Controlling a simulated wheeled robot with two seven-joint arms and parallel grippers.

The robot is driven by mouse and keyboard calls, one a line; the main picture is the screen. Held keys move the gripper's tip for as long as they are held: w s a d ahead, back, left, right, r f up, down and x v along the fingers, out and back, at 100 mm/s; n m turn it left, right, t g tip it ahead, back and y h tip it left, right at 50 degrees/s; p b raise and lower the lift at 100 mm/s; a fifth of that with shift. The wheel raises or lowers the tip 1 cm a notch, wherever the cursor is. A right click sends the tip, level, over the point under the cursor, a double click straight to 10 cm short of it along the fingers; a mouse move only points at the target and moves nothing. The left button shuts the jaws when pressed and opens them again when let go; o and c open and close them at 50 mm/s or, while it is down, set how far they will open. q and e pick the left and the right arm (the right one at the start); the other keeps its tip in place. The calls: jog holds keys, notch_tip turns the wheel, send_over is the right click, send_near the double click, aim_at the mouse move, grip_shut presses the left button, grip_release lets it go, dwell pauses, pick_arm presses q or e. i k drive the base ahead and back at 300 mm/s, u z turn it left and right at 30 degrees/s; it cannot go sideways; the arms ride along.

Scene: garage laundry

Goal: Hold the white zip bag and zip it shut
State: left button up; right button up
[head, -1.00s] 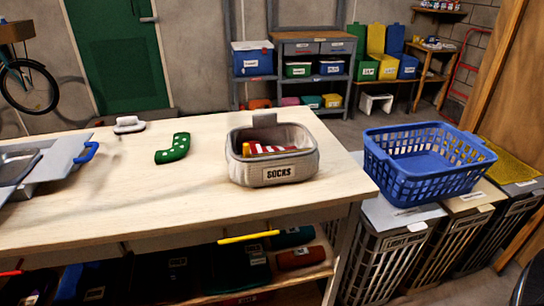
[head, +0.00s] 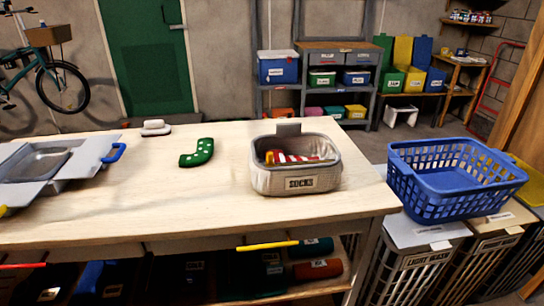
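No thing in the head view is plainly a white zip bag. The closest is an open, pale grey fabric container labelled SOCKS (head: 267,182), upright on the right part of the wooden table (head: 150,210). A grey tab stands at its back rim. A red-and-white striped sock (head: 283,158) with some yellow lies inside. I cannot make out a zip on it. A green sock with white dots (head: 197,153) lies flat on the table to its left. Neither of my grippers shows.
A small white object (head: 156,128) lies at the table's back edge. A blue laundry basket (head: 455,205) stands right of the table on lidded hampers (head: 412,262). The table's middle is clear.

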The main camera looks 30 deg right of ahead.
aim_at(270, 162)
jog(key=z, duration=0.55)
jog(key=k, duration=1.3)
jog(key=u, duration=0.15)
jog(key=i, duration=1.7)
jog(key=z, duration=0.8)
